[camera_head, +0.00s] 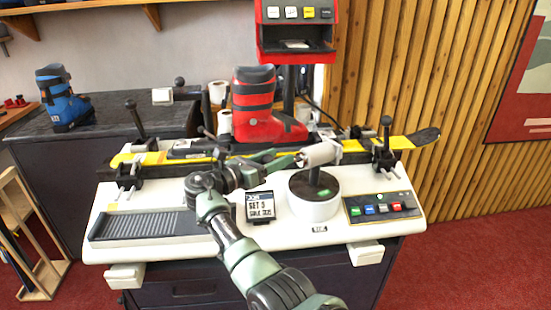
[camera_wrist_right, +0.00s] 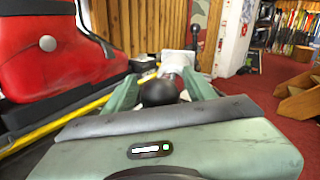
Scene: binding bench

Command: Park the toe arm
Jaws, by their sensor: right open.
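A pale cylindrical head (camera_head: 321,153) on a dark post stands over a round white base (camera_head: 314,207) on the bench; I take this for the toe arm. My right gripper (camera_head: 297,158) is open just left of the pale head, its green fingers pointing toward it. In the right wrist view, a round black knob (camera_wrist_right: 159,92) sits between the spread fingers (camera_wrist_right: 162,76). I cannot tell whether they touch it. A pale part (camera_wrist_right: 178,60) shows just beyond. My left gripper is out of view.
A red boot (camera_head: 258,108) stands on the yellow ski (camera_head: 400,142) behind the gripper. Lever clamps (camera_head: 384,155) hold the ski. A small sign (camera_head: 260,207) stands below the wrist. A button panel (camera_head: 383,207) is at right, a ribbed tray (camera_head: 150,226) at left.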

